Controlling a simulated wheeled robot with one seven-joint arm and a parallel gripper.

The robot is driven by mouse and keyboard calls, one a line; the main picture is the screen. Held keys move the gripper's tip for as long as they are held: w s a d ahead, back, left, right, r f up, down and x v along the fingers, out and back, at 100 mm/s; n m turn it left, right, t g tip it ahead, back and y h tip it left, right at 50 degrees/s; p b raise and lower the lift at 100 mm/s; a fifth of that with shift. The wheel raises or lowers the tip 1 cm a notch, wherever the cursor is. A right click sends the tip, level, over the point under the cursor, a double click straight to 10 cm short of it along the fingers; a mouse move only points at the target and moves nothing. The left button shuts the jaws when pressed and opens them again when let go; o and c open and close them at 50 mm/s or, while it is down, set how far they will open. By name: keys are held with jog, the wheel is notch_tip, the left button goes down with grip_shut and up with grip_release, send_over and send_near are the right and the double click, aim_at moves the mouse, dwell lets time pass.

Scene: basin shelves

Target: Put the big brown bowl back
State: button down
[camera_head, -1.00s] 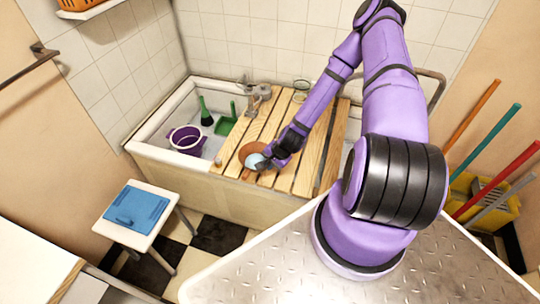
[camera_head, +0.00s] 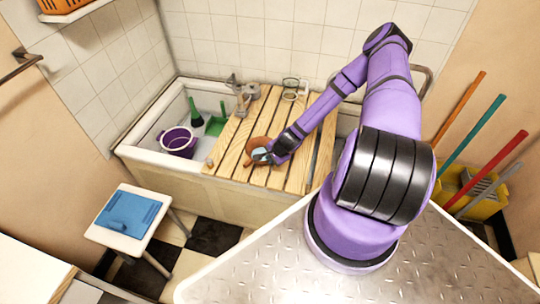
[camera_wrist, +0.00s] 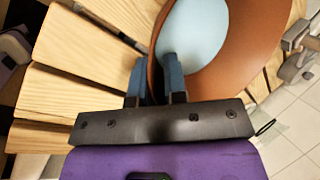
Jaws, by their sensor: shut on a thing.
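The big brown bowl (camera_wrist: 240,75) shows in the wrist view, with a smooth light blue round surface (camera_wrist: 195,30) inside its brown ring. I cannot tell whether the blue is a separate dish or part of the bowl. The bowl also shows in the head view (camera_head: 259,143) at the slatted wooden boards (camera_head: 235,140) over the basin. My gripper (camera_wrist: 155,82) has its two blue fingers on either side of the bowl's near wall and is shut on it. In the head view my gripper (camera_head: 268,157) partly hides the bowl. Whether the bowl touches the boards is unclear.
A purple tub (camera_head: 178,142), a green brush (camera_head: 194,113) and a green scoop (camera_head: 216,125) are in the basin's open left end. A glass jar (camera_head: 290,87) stands at the back. A stool (camera_head: 120,235) with a blue cloth is front left. Colored poles lean right.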

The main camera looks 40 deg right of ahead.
jog(key=w, duration=0.1)
jog(key=w+d, duration=0.2)
jog(key=w, duration=0.1)
jog(key=shift+d+f, duration=0.2)
jog(key=shift+d, duration=0.05)
jog(key=shift+w+d+f, duration=0.1)
jog(key=shift+w+f, duration=0.1)
jog(key=shift+f, duration=1.6)
jog(key=c, duration=1.4)
grip_release()
jog(key=shift+f, duration=0.1)
